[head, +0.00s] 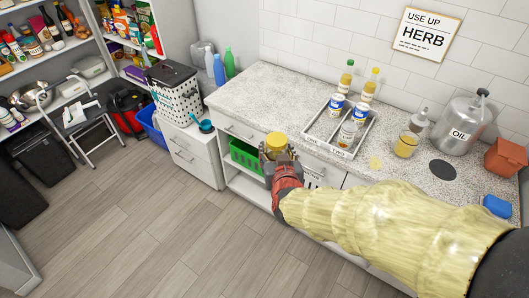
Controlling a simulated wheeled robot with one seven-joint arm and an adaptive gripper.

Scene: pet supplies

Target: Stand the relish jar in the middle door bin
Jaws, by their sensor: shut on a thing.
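My gripper (279,158) is in the middle of the head view, in front of the counter's front edge. It is shut on a small jar with a yellow lid (277,140), the only jar in my grasp and apparently the relish jar. The jar looks roughly upright, with its lid above the fingers. Its lower part is hidden by the gripper, and no label can be read. No door bin shows in this view.
The speckled counter (255,95) holds a divided tray (318,133) with cans and bottles, a glass jar (406,145) and an oil canister (462,122). A green basket (246,156) sits on a shelf below. Shelving and a step stool (82,115) stand left; the wooden floor (150,225) is clear.

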